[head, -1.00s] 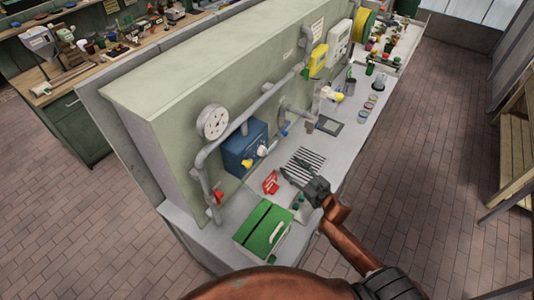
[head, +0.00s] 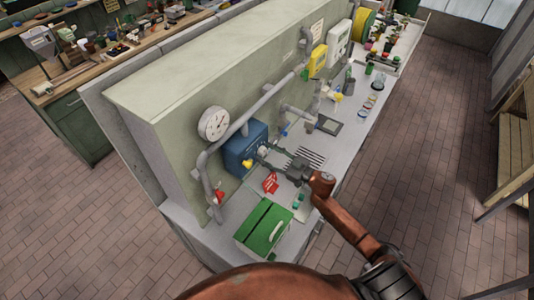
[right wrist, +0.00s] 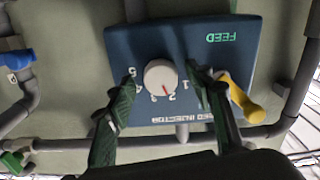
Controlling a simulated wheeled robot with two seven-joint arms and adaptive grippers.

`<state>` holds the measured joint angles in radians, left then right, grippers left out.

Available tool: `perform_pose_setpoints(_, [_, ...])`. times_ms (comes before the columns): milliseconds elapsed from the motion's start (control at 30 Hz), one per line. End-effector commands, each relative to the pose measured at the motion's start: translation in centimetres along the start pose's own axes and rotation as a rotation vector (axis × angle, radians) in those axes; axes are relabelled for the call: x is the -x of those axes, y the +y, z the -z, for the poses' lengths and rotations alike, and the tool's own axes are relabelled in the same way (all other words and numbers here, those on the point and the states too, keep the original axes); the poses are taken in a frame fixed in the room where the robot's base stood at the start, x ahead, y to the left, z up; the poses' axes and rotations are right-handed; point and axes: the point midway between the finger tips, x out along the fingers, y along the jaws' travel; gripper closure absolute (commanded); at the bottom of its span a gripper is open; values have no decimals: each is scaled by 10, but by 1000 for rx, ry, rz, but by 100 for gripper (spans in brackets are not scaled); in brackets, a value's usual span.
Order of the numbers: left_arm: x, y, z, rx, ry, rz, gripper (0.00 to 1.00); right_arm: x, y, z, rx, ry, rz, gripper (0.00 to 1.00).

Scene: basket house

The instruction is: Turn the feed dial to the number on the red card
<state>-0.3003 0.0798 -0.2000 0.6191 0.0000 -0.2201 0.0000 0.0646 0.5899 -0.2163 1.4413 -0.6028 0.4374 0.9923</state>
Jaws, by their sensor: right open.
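The feed dial (right wrist: 160,77) is a round white knob on a blue box (right wrist: 215,63) labelled FEED; the box also shows in the head view (head: 238,150). Numbers 1 to 5 are printed around it in the right wrist view. Its red pointer line is directed at about the 2. My right gripper (right wrist: 161,72) is open, with its green fingers on either side of the dial; I cannot tell whether they touch it. In the head view it reaches in front of the box. The red card (head: 270,184) stands on the bench; its number is not readable. My left gripper is not in view.
A yellow handle (right wrist: 243,98) sits on the box close beside one finger. A grey pipe and gauge (head: 213,123) are on the panel. A green box (head: 263,226) stands on the bench near the card. A slotted grate (head: 312,156) lies right of the gripper.

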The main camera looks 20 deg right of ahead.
Motion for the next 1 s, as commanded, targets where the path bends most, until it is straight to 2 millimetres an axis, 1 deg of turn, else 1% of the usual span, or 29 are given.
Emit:
perform_pose_setpoints(267, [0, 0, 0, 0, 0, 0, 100, -2, 0, 0, 0, 0, 0, 52])
perform_pose_setpoints(367, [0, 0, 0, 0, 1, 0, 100, -2, 0, 0, 0, 0, 0, 57])
perform_pose_setpoints(900, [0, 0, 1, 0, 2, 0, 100, -2, 0, 0, 0, 0, 0, 94])
perform_pose_setpoints(1000, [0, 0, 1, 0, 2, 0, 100, -2, 0, 0, 3, 0, 0, 94])
